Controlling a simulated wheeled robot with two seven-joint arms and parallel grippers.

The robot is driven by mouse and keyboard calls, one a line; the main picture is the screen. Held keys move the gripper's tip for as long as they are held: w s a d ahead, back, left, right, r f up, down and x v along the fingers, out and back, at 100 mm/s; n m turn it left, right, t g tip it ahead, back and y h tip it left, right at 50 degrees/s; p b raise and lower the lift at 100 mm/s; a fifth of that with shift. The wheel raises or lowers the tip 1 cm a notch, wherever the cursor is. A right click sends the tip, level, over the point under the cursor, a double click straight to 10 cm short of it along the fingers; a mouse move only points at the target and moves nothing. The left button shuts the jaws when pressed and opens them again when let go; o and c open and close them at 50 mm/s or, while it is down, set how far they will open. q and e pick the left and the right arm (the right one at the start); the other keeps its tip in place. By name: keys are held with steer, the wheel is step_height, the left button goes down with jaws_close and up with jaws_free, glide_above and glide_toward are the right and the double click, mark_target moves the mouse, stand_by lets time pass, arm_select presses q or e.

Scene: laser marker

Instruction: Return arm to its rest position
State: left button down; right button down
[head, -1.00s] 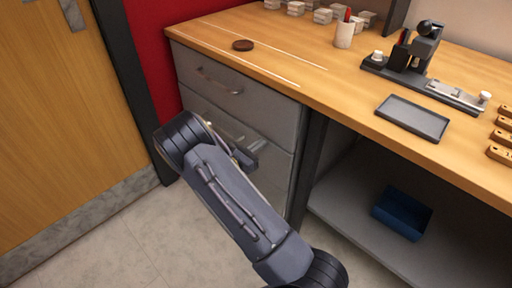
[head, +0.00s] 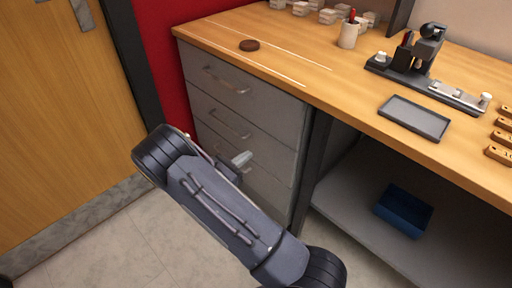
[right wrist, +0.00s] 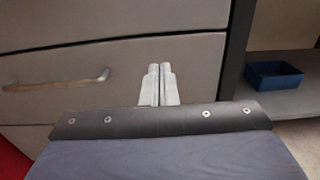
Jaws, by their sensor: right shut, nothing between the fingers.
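My right arm shows large in the lower middle of the head view, in front of the grey drawer unit (head: 247,105). My right gripper (head: 243,158) shows partly past the arm link, near the lower drawers. In the right wrist view my right gripper (right wrist: 160,70) has its two silver fingers together with nothing between them, in front of a grey drawer front. My left gripper is in neither view.
A blue bin (head: 403,211) sits on the shelf below. Open floor lies by the wooden door (head: 60,120).

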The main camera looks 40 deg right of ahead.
steer(key=s+a+r+m+g+y, duration=0.2)
steer(key=s+m+g+y, duration=0.1)
steer(key=s+m+y, duration=0.3)
steer(key=s+a+r+m+g+y, duration=0.2)
steer(key=s+a+r+m+y, duration=0.1)
steer(key=s+m+y, duration=0.4)
steer(key=s+a+r+m+t+y, duration=0.7)
steer(key=s+a+r+t+y, duration=0.2)
steer(key=s+a+r, duration=0.25)
step_height(320, 180, up, 22)
steer(key=a+p, duration=0.1)
steer(key=p, duration=2.1)
steer(key=shift+w+a+f, duration=0.15)
steer(key=shift+w+a, duration=0.05)
